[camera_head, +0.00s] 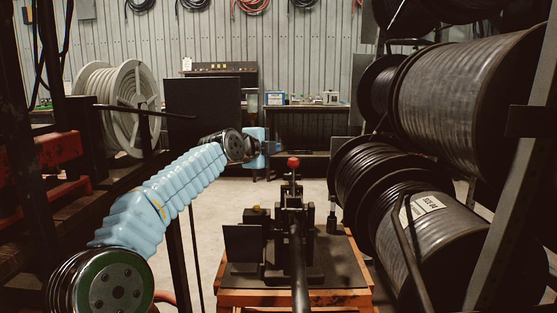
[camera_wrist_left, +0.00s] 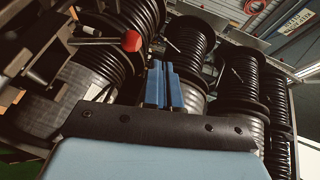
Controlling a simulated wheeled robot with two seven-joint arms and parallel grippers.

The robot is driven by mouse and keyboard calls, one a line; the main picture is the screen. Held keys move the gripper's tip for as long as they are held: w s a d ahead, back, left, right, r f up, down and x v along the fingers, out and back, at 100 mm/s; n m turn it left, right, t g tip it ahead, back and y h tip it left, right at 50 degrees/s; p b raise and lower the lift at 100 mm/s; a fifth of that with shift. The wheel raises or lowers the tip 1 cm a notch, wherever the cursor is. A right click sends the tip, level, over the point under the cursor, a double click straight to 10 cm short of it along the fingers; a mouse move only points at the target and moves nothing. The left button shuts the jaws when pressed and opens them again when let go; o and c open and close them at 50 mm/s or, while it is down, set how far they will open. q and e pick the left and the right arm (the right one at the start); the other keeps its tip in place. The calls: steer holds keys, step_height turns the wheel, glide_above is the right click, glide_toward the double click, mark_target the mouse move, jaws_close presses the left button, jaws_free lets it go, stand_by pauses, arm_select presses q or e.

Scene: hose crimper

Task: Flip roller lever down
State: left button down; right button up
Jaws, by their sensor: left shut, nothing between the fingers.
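The lever with a red ball knob (camera_head: 293,162) stands upright on the black roller mechanism (camera_head: 291,225), which is mounted on an orange-edged bench (camera_head: 345,297). My left gripper (camera_head: 275,147) is above and a little left of the red knob in the head view, apart from it. In the left wrist view the blue fingers (camera_wrist_left: 163,68) are shut together with nothing between them. The red knob (camera_wrist_left: 131,41) shows to their left, untouched. My right gripper is in neither view.
A black hose or bar (camera_head: 299,270) runs from the mechanism toward me. Large hose reels (camera_head: 470,90) crowd the right side. A pale hose reel (camera_head: 118,108) and a rack stand at left. Open floor (camera_head: 205,220) lies left of the bench.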

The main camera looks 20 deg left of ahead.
arm_select(q)
steer(key=s+a+r, duration=0.1)
steer(key=s+r, duration=0.2)
steer(key=s, duration=0.2)
steer(key=shift+a+r, duration=0.2)
steer(key=shift+a, duration=0.05)
